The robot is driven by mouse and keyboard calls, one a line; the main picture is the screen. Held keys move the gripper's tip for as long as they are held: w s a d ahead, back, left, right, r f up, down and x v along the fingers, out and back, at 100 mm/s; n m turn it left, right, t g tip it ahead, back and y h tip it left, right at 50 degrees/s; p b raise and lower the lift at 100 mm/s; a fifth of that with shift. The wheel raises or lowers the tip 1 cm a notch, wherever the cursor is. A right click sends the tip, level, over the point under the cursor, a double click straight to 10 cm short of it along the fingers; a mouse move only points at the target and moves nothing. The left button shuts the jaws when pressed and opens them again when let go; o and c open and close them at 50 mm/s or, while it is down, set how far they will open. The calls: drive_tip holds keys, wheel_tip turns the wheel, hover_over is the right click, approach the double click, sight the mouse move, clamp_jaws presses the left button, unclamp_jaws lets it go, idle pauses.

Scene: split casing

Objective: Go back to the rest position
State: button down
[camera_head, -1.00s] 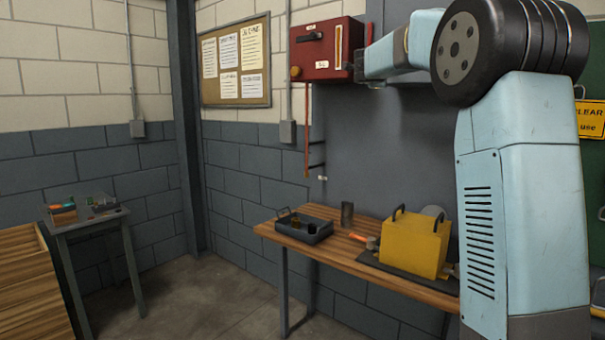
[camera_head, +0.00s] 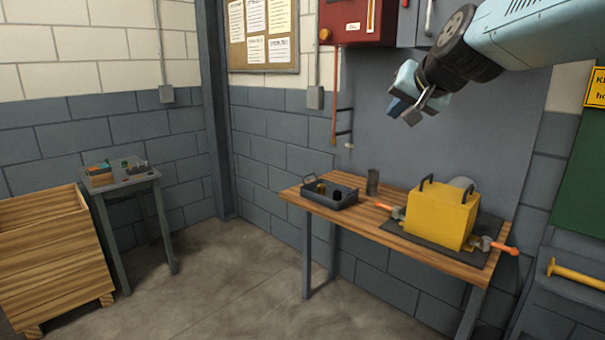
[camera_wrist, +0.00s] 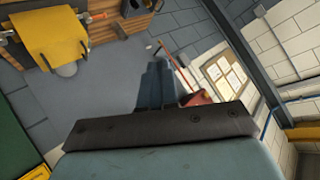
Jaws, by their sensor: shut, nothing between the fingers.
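My gripper (camera_head: 411,117) hangs in the air above the workbench (camera_head: 398,238), in front of the grey wall panel. It is shut with nothing between its fingers, and nothing touches it. A yellow casing (camera_head: 440,215) with two dark handles stands on a dark mat on the bench, below and to the right of my gripper. Orange-handled tools sit at both sides of the casing. In the wrist view the yellow casing (camera_wrist: 52,38) shows at the upper left, well away from my gripper.
A dark tray (camera_head: 338,198) and a grey cylinder (camera_head: 373,182) stand on the bench. A red box (camera_head: 350,20) hangs on the wall near my arm. A small side table (camera_head: 133,182) and wooden crate (camera_head: 50,255) stand at left. The floor between is clear.

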drive_tip(key=s+d+f+n+g+h, duration=0.2)
drive_tip(key=s+d+f+n+g, duration=0.1)
drive_tip(key=s+f, duration=1.3)
drive_tip(key=s+d+g, duration=0.1)
drive_tip(key=s+g, duration=0.1)
drive_tip(key=s, duration=0.2)
drive_tip(key=shift+d+f+g+h, duration=0.2)
drive_tip(key=shift+f+g+h, duration=0.1)
drive_tip(key=shift+f+g, duration=0.1)
drive_tip(key=shift+d, duration=0.1)
